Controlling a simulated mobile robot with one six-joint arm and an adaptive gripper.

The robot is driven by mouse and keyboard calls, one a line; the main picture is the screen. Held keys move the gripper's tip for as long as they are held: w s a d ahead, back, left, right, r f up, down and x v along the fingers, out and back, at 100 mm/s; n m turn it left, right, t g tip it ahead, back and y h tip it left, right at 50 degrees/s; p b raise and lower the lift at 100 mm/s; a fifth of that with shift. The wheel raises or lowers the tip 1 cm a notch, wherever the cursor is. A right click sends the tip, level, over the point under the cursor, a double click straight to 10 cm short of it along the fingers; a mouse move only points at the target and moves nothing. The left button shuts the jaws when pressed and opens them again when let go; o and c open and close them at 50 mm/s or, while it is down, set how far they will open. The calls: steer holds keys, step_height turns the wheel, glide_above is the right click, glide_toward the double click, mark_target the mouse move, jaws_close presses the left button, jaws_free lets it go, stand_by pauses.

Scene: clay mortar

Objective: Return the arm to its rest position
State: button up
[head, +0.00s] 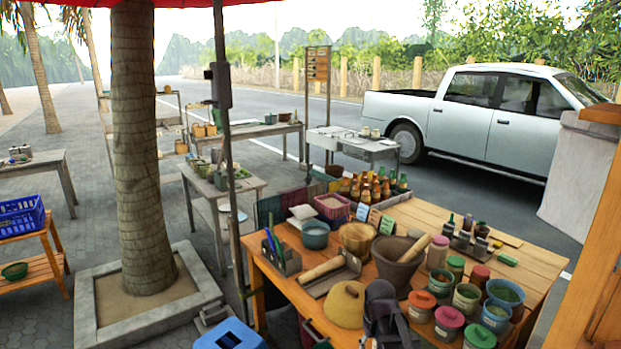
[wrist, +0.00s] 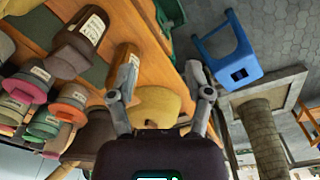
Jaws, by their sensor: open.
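My gripper (head: 383,308) shows as a dark shape at the near edge of the wooden table (head: 515,265) in the head view. In the wrist view my gripper (wrist: 162,70) has its two grey fingers spread apart with nothing held between them. A tan rounded thing (wrist: 155,106) shows behind the gap between the fingers. In the head view a tan dome (head: 342,306) lies just left of my gripper. The brown clay mortar (head: 396,265) stands behind my gripper, with a wooden pestle (head: 416,248) leaning in it. Part of the arm is out of view.
Lidded jars (head: 448,322) crowd the table right of my gripper. A blue stool (head: 230,335) is on the paving by the table's left side. Open paving lies farther left, around the palm trunk (head: 140,150).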

steer(key=s+f+m+b, duration=0.1)
steer(key=s+f+b, duration=0.5)
steer(key=s, duration=0.3)
steer(key=shift+s+f+m+g+b, duration=0.3)
steer(key=shift+s+f+m+b, duration=0.05)
steer(key=shift+f+m+b, duration=0.1)
stand_by(1.1)
